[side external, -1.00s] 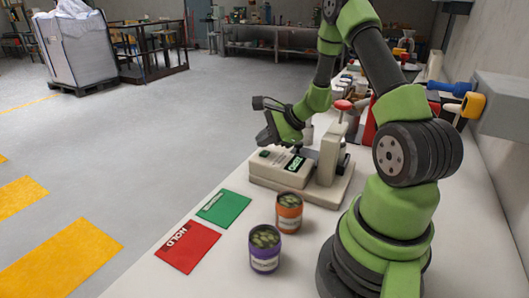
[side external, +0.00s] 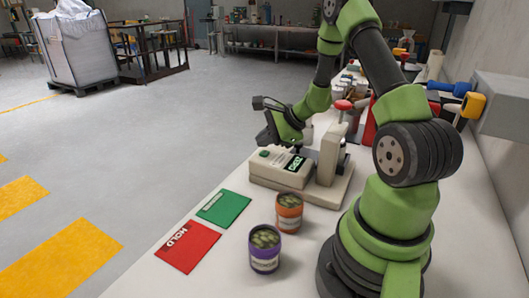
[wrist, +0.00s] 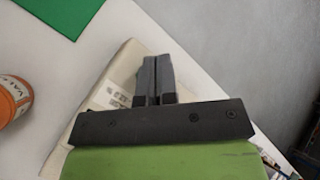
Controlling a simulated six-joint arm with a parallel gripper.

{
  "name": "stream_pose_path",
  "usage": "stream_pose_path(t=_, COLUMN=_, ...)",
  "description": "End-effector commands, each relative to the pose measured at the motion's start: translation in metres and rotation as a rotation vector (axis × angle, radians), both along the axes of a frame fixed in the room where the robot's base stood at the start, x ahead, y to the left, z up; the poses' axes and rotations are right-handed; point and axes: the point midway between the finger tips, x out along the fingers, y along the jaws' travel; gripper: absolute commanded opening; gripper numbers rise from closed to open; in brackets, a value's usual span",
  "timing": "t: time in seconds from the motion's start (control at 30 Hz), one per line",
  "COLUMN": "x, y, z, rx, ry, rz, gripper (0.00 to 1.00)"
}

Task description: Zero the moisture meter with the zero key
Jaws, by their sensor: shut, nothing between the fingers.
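My gripper (side external: 272,142) is shut and empty, pointing down just above the left part of the meter's top. In the wrist view the shut fingers (wrist: 155,72) lie over the cream meter (wrist: 107,92) and cover part of its top. The zero key cannot be made out; I cannot tell whether the fingertips touch the meter.
A green card (side external: 223,208) and a red HOLD card (side external: 188,247) lie on the white bench (side external: 325,240). An orange can (side external: 289,214) and a purple can (side external: 265,250), both filled with green pieces, stand beside them. Bottles and tools crowd the bench behind the meter.

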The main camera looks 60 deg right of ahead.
Motion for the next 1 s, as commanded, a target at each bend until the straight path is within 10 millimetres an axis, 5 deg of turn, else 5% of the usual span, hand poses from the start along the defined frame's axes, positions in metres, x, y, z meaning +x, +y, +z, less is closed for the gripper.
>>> stream_pose_path(t=1.0, x=0.0, y=0.0, z=-0.0096, rx=0.0, ry=0.0, rz=0.0, gripper=0.0)
